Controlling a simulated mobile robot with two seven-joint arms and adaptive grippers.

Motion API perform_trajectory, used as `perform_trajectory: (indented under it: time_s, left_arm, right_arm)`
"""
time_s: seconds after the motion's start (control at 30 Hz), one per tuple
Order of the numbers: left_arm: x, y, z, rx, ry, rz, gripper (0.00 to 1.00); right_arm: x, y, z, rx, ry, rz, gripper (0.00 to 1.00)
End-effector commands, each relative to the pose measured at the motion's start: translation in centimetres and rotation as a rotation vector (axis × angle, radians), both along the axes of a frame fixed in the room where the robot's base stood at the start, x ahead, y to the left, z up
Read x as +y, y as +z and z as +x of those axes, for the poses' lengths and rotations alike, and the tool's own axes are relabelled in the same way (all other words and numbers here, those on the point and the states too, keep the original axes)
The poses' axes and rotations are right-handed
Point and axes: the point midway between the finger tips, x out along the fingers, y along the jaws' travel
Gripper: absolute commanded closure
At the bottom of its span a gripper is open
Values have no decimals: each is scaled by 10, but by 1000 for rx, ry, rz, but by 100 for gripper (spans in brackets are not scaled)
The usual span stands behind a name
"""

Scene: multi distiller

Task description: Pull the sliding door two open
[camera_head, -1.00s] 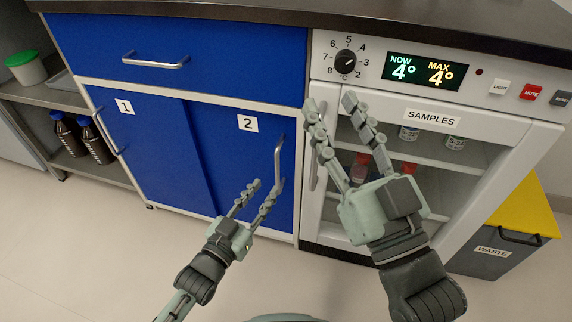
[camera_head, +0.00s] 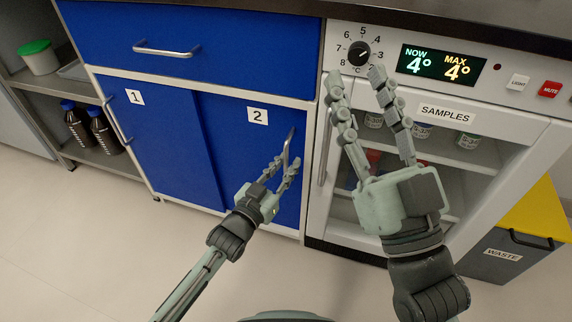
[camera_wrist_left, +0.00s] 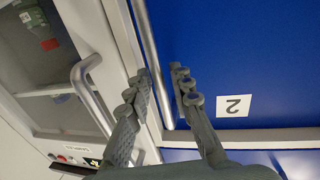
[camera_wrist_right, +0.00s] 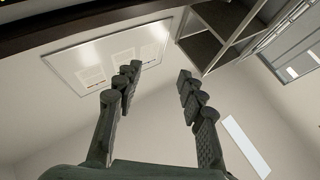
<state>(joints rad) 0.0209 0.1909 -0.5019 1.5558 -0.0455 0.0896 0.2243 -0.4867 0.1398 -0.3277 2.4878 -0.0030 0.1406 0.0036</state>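Sliding door two (camera_head: 235,140) is the blue panel with the "2" label (camera_head: 257,115), right of door one (camera_head: 150,140). Its upright metal handle (camera_head: 290,145) is near its right edge. My left gripper (camera_head: 281,161) is open at the handle. In the left wrist view, the handle (camera_wrist_left: 152,62) shows between the two spread fingers (camera_wrist_left: 160,72), closer to the left one; I cannot tell whether they touch. The "2" label (camera_wrist_left: 235,105) is to the right there. My right gripper (camera_head: 355,73) is open and empty in front of the fridge.
The samples fridge (camera_head: 480,185), with its own handle (camera_head: 327,145), stands right beside door two. A drawer (camera_head: 190,40) is above the doors. A shelf with brown bottles (camera_head: 103,130) is at left, a waste bin (camera_head: 510,240) at right. The floor in front is clear.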

Motion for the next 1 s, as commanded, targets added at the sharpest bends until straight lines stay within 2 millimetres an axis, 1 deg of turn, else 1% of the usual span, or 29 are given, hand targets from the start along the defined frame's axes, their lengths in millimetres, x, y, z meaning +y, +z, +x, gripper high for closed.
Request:
perform_trajectory:
  time_s: [0.03, 0.1, 0.13, 0.53, 0.67, 0.77, 0.87, 1.0]
  left_arm:
    - [0, 0, 0, 0, 0, 0, 88]
    - [0, 0, 0, 0, 0, 0, 97]
    - [0, 0, 0, 0, 0, 0, 100]
    - [0, 0, 0, 0, 0, 0, 100]
    - [6, 0, 2, 0, 1, 2, 100]
    - [19, 1, 6, -2, 1, 6, 100]
    - [39, 2, 13, -2, 2, 7, 100]
    - [74, 1, 24, -3, 2, 9, 100]
  right_arm:
    - [0, 0, 0, 0, 0, 0, 60]
    - [0, 0, 0, 1, 0, 0, 60]
    - [0, 0, 0, 1, 0, 0, 60]
    - [0, 0, 0, 2, 0, -1, 60]
    - [0, 0, 1, 7, 0, -3, 60]
    - [2, -2, 3, 34, 2, -12, 60]
    - [5, -9, 4, 88, 9, -30, 60]
    - [7, -18, 7, 144, 14, -48, 60]
